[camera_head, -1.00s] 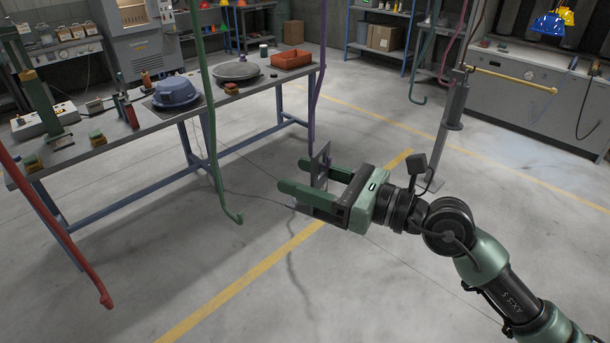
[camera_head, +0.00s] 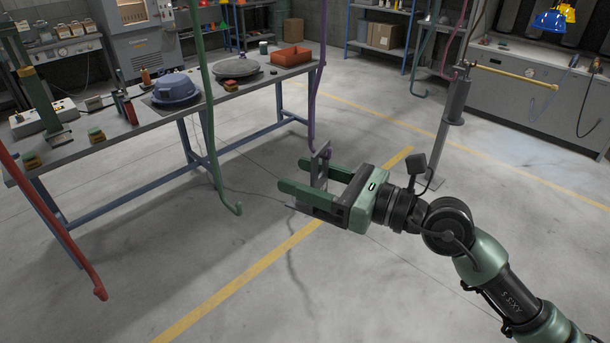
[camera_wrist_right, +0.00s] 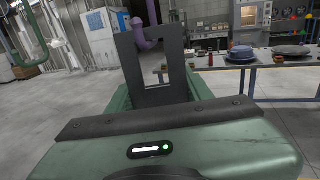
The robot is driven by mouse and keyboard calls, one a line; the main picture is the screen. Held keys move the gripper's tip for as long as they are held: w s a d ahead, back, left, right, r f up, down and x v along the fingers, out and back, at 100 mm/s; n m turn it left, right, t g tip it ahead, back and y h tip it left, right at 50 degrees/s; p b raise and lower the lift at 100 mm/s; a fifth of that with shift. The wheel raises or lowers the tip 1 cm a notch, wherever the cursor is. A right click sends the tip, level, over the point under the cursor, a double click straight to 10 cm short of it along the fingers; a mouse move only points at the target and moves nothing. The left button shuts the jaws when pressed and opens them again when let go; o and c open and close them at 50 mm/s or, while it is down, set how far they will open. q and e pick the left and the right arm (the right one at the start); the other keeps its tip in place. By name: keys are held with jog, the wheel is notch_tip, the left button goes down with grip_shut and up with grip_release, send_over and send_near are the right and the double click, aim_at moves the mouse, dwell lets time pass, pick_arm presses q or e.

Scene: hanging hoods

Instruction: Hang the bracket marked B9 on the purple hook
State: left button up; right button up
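My right gripper (camera_head: 318,186) holds a dark grey bracket (camera_head: 321,163), a flat upright plate with a rectangular opening. Its fingers lie along the plate's two sides. The bracket fills the middle of the right wrist view (camera_wrist_right: 122,62); no B9 marking can be read. The purple hook (camera_head: 314,105) hangs from above, its lower end close to the bracket's top in the head view. In the right wrist view the hook's bend (camera_wrist_right: 147,42) overlaps the bracket's upper part. I cannot tell whether it passes through the opening or touches. My left gripper is not in view.
A green hook (camera_head: 212,130) and a red hook (camera_head: 60,230) hang left of the gripper. A long workbench (camera_head: 110,135) carries a blue basin (camera_head: 176,90), a grey lid (camera_head: 236,68) and an orange tray (camera_head: 291,57). A metal post (camera_head: 452,115) stands right. The nearby floor is clear.

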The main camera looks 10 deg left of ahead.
jog(key=o, duration=0.5)
jog(key=shift+r, duration=0.1)
